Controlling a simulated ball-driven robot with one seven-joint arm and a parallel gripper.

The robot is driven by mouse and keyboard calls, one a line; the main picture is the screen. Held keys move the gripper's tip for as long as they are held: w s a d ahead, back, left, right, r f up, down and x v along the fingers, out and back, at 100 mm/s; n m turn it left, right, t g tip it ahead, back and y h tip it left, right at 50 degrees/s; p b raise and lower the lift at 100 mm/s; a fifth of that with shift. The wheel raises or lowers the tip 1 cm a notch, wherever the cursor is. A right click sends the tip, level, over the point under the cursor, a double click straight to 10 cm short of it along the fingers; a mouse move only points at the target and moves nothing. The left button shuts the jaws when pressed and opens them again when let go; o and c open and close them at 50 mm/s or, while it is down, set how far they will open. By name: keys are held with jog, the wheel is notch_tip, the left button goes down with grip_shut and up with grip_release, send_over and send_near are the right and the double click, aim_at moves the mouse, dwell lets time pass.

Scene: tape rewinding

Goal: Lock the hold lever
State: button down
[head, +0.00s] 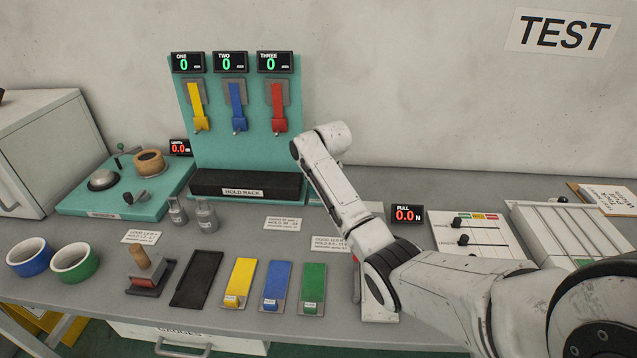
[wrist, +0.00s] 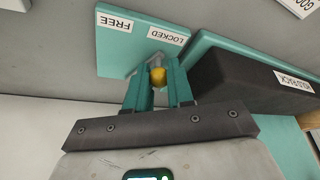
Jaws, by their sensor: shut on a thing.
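In the wrist view, the two teal fingers of my gripper (wrist: 158,80) are shut on the yellow knob (wrist: 157,74) of the hold lever. The lever stands at the edge of a teal plate (wrist: 125,58) with two labels, LOCKED (wrist: 166,33) and FREE (wrist: 115,21). The knob is nearer the LOCKED label than the FREE label in this picture. The lever's pivot is mostly hidden by the fingers and knob, so I cannot tell its exact angle. In the head view, my arm hides the gripper, lever and label plate.
The dark hold rack (head: 245,177) stands left of my arm, below the teal board (head: 207,140) with yellow, blue and red hanging strips. In the wrist view, the dark rack (wrist: 232,75) is close to the right finger. A PULL display (head: 407,214) is right of my arm.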

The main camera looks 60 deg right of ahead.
jog(key=c, duration=1)
grip_release()
jog(key=v, duration=1)
jog(key=shift+a+r, duration=0.15)
jog(key=shift+r, duration=0.2)
